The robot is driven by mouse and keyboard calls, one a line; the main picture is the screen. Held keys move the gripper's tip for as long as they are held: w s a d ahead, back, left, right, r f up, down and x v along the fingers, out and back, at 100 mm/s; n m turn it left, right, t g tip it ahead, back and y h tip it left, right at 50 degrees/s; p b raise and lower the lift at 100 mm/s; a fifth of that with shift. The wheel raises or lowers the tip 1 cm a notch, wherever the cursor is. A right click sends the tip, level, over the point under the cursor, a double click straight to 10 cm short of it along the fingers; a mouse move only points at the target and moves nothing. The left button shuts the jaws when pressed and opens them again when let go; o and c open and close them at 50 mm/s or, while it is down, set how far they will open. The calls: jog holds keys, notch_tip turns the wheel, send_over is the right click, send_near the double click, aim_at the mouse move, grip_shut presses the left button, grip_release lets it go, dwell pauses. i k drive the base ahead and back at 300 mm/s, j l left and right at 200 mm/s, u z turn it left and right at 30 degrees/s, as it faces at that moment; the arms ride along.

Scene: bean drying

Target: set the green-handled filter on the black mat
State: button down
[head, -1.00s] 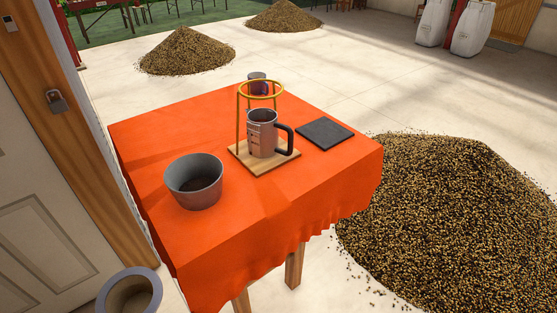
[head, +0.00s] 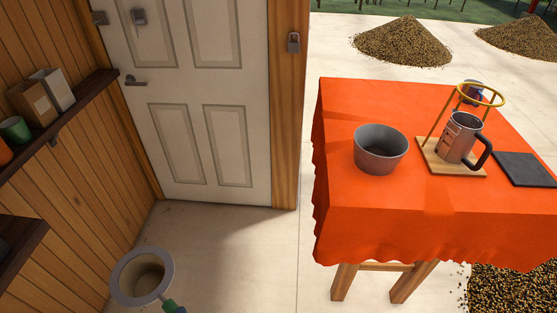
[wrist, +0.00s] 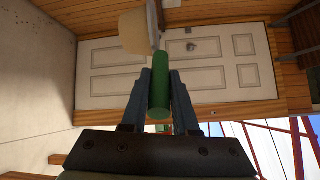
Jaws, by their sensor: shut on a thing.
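The green-handled filter (head: 140,280) has a grey rim and a beige bag inside. It is at the bottom left of the head view, held over the floor, left of the table. My gripper (wrist: 160,100) is shut on its green handle (wrist: 160,85) in the wrist view, a dark finger on each side. The filter's beige bag also shows at the top of the wrist view (wrist: 134,32). The black mat (head: 525,169) lies flat and bare on the orange-covered table, at the right edge of the head view, far to the right of the filter.
The orange table (head: 430,205) holds a grey pot (head: 380,155) and a metal mug (head: 459,138) inside a yellow-ringed stand (head: 480,95), left of the mat. A small dark cup (head: 472,93) stands behind. A shelf (head: 60,125) is at left, a door (head: 190,110) behind. Bean heaps lie outside.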

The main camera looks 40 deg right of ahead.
aim_at(537, 183)
jog(key=k+l+u, duration=0.2)
jog(key=k+u, duration=0.55)
jog(key=z, duration=0.45)
jog(key=k+l+z, duration=0.1)
jog(key=z, duration=0.3)
jog(key=l+z, duration=0.15)
jog(key=z, duration=0.3)
jog(key=k, duration=0.05)
